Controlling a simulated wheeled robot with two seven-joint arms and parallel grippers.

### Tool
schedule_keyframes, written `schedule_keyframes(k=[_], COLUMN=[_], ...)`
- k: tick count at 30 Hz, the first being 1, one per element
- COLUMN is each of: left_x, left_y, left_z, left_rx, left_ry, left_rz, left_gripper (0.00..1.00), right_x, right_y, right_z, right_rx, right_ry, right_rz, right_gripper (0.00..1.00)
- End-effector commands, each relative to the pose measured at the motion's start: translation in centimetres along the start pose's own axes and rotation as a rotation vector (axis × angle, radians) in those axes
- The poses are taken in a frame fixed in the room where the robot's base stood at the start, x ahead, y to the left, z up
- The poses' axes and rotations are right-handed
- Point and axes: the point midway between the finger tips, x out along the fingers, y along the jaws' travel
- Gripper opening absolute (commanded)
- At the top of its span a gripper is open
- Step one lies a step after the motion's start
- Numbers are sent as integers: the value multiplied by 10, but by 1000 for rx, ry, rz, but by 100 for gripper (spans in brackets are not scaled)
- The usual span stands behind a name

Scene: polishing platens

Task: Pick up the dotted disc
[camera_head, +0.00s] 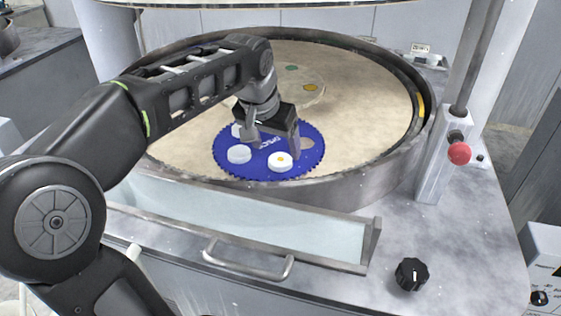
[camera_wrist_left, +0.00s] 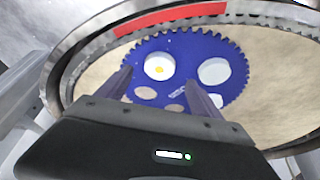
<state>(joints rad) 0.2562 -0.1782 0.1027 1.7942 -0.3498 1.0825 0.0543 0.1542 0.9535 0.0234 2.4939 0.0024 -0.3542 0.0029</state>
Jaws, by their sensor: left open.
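The dotted disc (camera_head: 280,161) is white with a yellow dot. It sits in a hole near the front edge of a blue toothed carrier (camera_head: 255,172). In the left wrist view the dotted disc (camera_wrist_left: 158,67) lies just beyond my fingertips, towards the left finger. My left gripper (camera_head: 274,146) is open and empty above the carrier, beside the dotted disc; its two fingers (camera_wrist_left: 162,82) stand apart in the wrist view. I cannot tell the exact height of the tips. My right gripper is not in view.
Plain white discs (camera_head: 239,154) sit in other holes of the carrier; some holes are empty. A pale carrier with coloured dots (camera_head: 305,92) lies farther back on the beige platen (camera_head: 365,95). A raised metal rim (camera_head: 350,187) surrounds it. A post with a red knob (camera_head: 459,153) stands right.

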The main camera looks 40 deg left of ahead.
Motion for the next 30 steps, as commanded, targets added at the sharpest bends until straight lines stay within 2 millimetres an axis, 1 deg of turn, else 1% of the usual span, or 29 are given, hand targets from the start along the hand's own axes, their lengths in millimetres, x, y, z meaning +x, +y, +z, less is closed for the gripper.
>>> schedule_keyframes(k=[5, 8, 11, 13, 16, 19, 30], left_x=[4, 14, 29, 40, 49, 53, 55], left_y=[0, 1, 2, 1, 1, 1, 2], left_z=[0, 0, 0, 0, 0, 1, 3], left_rx=[0, 0, 0, 0, 0, 0, 0], left_ry=[-1, -3, -5, -4, -2, -1, -9], left_rz=[0, 1, 1, 0, 0, 0, 1], left_gripper=[76, 76, 76, 76, 76, 76, 76], right_x=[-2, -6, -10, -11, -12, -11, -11], right_y=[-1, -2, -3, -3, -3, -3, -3], right_z=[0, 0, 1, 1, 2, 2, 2], right_rx=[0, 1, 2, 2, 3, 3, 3], right_ry=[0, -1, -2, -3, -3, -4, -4], right_rz=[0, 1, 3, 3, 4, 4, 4], right_gripper=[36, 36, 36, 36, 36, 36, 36])
